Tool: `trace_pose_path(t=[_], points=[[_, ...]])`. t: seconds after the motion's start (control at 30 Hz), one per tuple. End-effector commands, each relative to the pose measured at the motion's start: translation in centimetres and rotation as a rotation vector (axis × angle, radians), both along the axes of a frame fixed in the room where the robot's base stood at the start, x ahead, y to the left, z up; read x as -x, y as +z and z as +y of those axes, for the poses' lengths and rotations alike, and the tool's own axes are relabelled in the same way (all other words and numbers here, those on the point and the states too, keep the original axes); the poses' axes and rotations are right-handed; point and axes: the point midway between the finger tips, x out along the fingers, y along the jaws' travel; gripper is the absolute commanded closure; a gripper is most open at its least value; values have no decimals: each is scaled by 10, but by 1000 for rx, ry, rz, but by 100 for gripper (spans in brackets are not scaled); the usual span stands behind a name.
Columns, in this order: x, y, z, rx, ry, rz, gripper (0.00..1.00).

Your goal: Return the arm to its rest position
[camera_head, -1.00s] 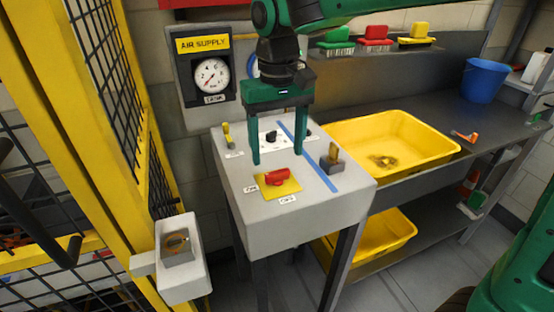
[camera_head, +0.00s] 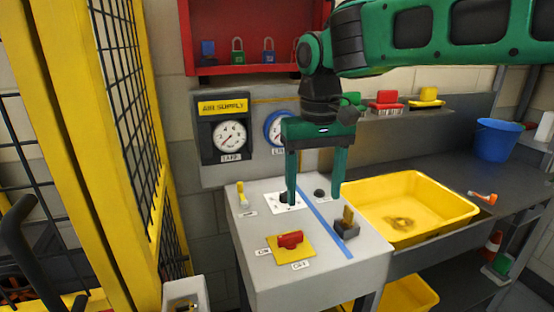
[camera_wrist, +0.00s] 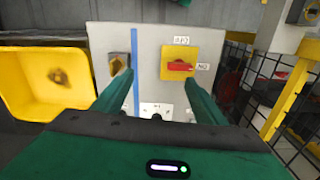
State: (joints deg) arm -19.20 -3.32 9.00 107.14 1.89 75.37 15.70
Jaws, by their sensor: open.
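My gripper (camera_head: 316,196) is green, open and empty. It points down above the back part of the grey control box (camera_head: 300,283), in front of the gauge panel. In the wrist view my gripper (camera_wrist: 157,90) has its two fingers spread with nothing between them. The red switch (camera_head: 290,239) on its yellow plate lies in front of the fingers, apart from them; it also shows in the wrist view (camera_wrist: 180,66). My green arm reaches in from the upper right.
A grey-brown lever switch (camera_head: 346,224) and a small yellow lever (camera_head: 242,195) stand on the box. A yellow tray (camera_head: 460,208) and a blue bucket (camera_head: 497,140) are at right. A red padlock cabinet (camera_head: 190,40) hangs behind. Yellow fence posts (camera_head: 110,200) rise at left.

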Motion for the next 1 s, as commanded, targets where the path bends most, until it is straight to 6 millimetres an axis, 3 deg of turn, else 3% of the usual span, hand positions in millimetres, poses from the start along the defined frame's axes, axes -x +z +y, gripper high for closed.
trace_pose_path(t=[0.1, 0.27, 0.4, 0.5, 0.6, 0.73, 0.83, 1.0], points=[[9, -14, -72, 13, -128, -6, 34], [44, -42, -168, 21, -309, -6, 34], [95, -70, -238, 17, -469, -2, 34], [137, -93, -273, 8, -574, 3, 34], [173, -113, -294, -2, -656, 7, 34], [204, -130, -306, -14, -720, 10, 34], [214, -137, -308, -18, -740, 11, 34], [215, -137, -309, -18, -741, 11, 34]])
